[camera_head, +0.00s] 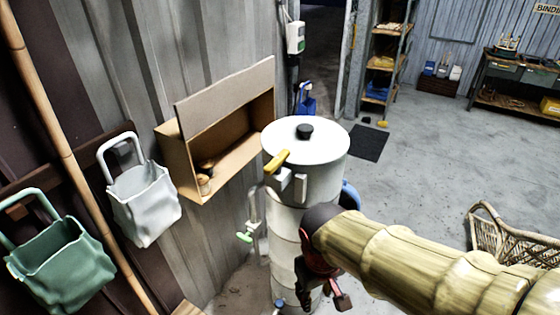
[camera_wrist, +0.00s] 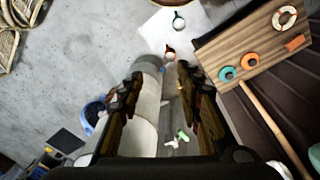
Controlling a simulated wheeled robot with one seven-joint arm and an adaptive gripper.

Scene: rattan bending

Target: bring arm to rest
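My arm (camera_head: 430,260) reaches in from the lower right in the head view, with a bamboo-like surface. My gripper (camera_head: 328,285) hangs at its far end, dark red and partly hidden, in front of the white cylinder. In the wrist view my gripper (camera_wrist: 161,76) has its two brown fingers well apart, with nothing held between them. The white cylinder (camera_head: 325,180) stands upright with a lid and a yellow handle. In the wrist view the cylinder (camera_wrist: 143,110) shows below and beside the left finger; I cannot tell whether they touch.
A white bucket (camera_head: 145,205) and a green bucket (camera_head: 62,265) hang at the left, by a long pole (camera_head: 65,135). A wicker piece (camera_head: 505,245) stands right. The grey floor (camera_head: 430,150) is mostly clear.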

